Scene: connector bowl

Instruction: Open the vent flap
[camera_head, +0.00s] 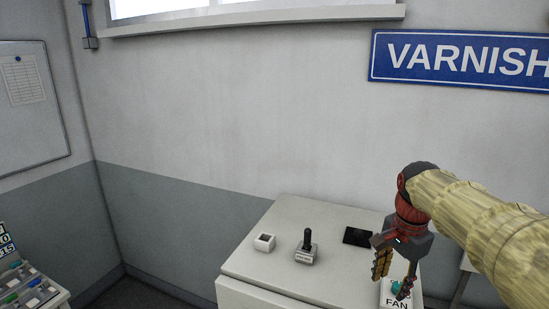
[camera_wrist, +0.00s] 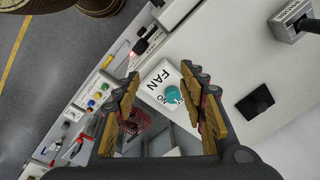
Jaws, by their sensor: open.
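No part in view is recognizable as a vent flap. A black upright lever (camera_head: 308,240) stands on a small grey base (camera_head: 304,254), whose label is too small to read. The lever also shows at the top right of the wrist view (camera_wrist: 308,24). My gripper (camera_head: 394,276) is open and empty, pointing down over the white FAN box (camera_head: 392,303), to the right of the lever. In the wrist view the box's teal knob (camera_wrist: 173,95) shows between the parted fingers (camera_wrist: 160,76). Whether they touch the knob cannot be told.
A white cabinet top (camera_head: 283,223) carries a small white open box (camera_head: 264,243) and a flat black plate (camera_head: 357,237). A blue VARNISH sign (camera_head: 460,60) hangs on the wall. A panel with coloured buttons (camera_head: 27,285) stands at lower left.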

